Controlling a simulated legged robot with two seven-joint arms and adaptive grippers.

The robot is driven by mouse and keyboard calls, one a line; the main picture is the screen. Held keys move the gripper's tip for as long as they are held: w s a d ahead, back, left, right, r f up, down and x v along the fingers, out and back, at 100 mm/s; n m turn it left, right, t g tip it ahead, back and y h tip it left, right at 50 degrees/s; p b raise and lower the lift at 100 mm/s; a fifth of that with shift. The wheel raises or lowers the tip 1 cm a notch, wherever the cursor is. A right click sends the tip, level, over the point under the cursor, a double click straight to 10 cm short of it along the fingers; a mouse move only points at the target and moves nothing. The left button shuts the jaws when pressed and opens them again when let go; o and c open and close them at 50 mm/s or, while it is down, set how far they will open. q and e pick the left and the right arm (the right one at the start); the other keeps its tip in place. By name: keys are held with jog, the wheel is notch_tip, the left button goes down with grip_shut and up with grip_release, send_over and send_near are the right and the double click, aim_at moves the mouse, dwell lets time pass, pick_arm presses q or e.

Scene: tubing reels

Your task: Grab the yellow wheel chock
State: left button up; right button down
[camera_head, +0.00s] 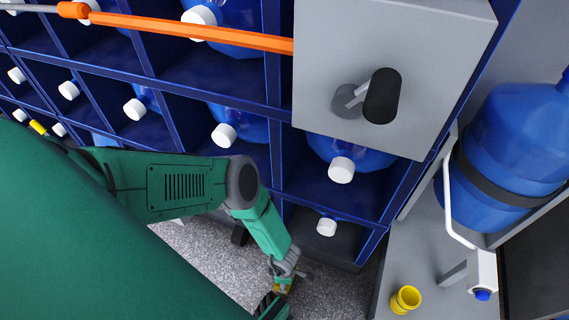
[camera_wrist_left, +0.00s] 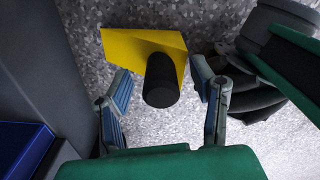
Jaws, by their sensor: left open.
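The yellow wheel chock (camera_wrist_left: 125,48) lies on the speckled grey floor in the left wrist view. A black cylindrical handle (camera_wrist_left: 160,82) stands out from it toward the camera. My left gripper (camera_wrist_left: 160,72) is open, with one blue-padded finger on each side of the handle; I see no clear contact. My right gripper is not in view.
A blue rack (camera_head: 281,145) of large bottles stands close beyond my left arm. A grey box (camera_head: 420,45) with a black knob is on it. A blue bottle (camera_head: 500,140) in a holder and a yellow cup-like object (camera_head: 405,299) are at right. Dark rounded parts sit close right of the chock.

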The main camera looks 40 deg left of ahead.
pick_arm(q)
grip_shut()
